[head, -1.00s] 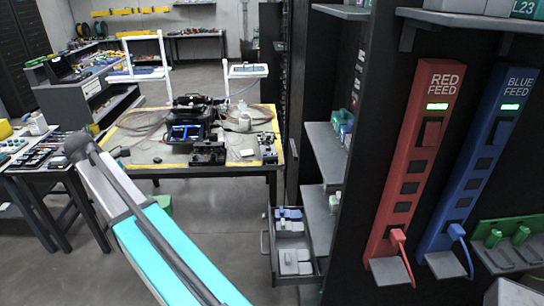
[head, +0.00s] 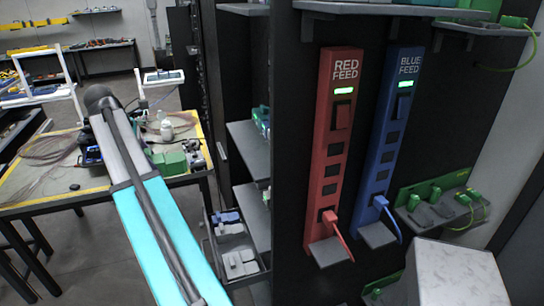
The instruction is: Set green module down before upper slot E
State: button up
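A green block (head: 170,162), which looks like the green module, shows just right of my cyan arm, in front of the work table. The arm covers part of the view there, and I cannot tell what supports the block. My gripper is not visible; only arm links show. On the dark panel at right, a shelf with green fittings (head: 438,203) holds several small green pieces. A higher shelf (head: 470,27) at top right also carries green parts, with a green cable at its right end. No slot letter is legible, so I cannot tell which is upper slot E.
A red power strip (head: 333,145) and a blue power strip (head: 388,140) stand on the panel, each with a plugged cable. A pale speckled box (head: 455,275) fills the lower right. The work table (head: 85,205) is cluttered.

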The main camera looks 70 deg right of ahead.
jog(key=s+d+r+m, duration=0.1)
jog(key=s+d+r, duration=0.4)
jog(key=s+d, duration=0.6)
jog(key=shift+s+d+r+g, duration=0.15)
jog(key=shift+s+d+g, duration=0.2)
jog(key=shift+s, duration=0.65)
jog(key=p, duration=0.7)
send_over(267, 157)
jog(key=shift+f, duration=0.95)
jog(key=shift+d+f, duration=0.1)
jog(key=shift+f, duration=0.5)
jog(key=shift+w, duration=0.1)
